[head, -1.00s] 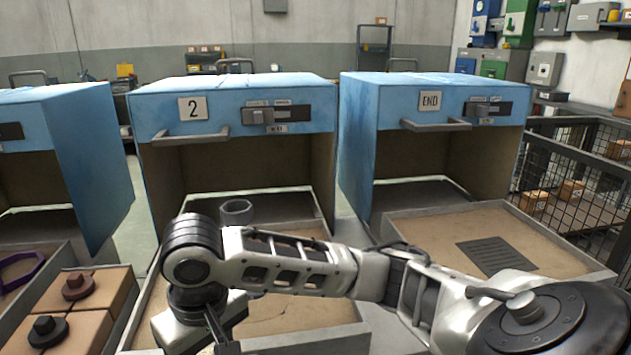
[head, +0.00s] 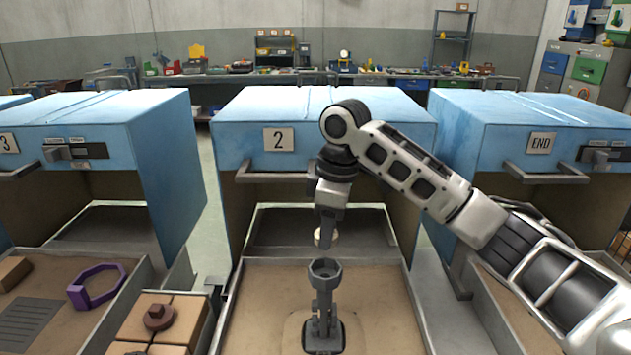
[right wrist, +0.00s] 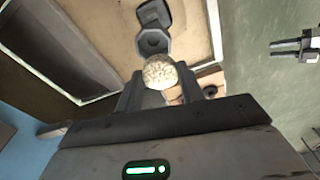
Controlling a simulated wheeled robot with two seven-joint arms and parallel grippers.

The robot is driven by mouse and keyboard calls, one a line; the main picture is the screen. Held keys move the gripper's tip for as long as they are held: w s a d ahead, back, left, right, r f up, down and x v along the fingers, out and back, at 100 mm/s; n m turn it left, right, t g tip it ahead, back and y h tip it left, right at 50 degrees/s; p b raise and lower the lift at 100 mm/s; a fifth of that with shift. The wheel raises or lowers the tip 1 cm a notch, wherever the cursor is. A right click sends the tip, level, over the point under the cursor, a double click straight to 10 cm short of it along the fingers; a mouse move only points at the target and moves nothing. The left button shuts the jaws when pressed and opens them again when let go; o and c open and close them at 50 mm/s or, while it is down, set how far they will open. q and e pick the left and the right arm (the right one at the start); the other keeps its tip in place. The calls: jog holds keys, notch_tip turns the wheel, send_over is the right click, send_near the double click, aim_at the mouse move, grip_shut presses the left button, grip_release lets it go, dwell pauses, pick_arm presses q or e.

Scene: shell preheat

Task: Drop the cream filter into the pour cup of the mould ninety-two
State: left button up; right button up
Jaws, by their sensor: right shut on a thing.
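The cream filter (head: 324,237) is a small pale disc. My right gripper (head: 328,225) is shut on it and holds it above the mould in the head view. The filter also shows between the fingers in the right wrist view (right wrist: 160,72). The mould (head: 323,305) is grey and stands upright on the sandy tray in front of the box marked 2. Its pour cup (head: 324,268) is an open ring at the top, just below the filter and apart from it. The pour cup also shows in the right wrist view (right wrist: 152,41). No number is readable on the mould.
The blue box marked 2 (head: 278,139) stands open behind the mould. At the left, a purple frame (head: 97,287) lies on another tray, near tan blocks (head: 165,318) with a brown knob.

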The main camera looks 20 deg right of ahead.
jog(key=shift+w+d+r+n, duration=0.2)
jog(key=shift+w+r+n, duration=0.2)
jog(key=shift+w+r, duration=0.25)
jog(key=shift+s+f, duration=0.1)
jog(key=shift+f, duration=4.1)
jog(key=o, duration=1)
jog(key=shift+r, duration=0.1)
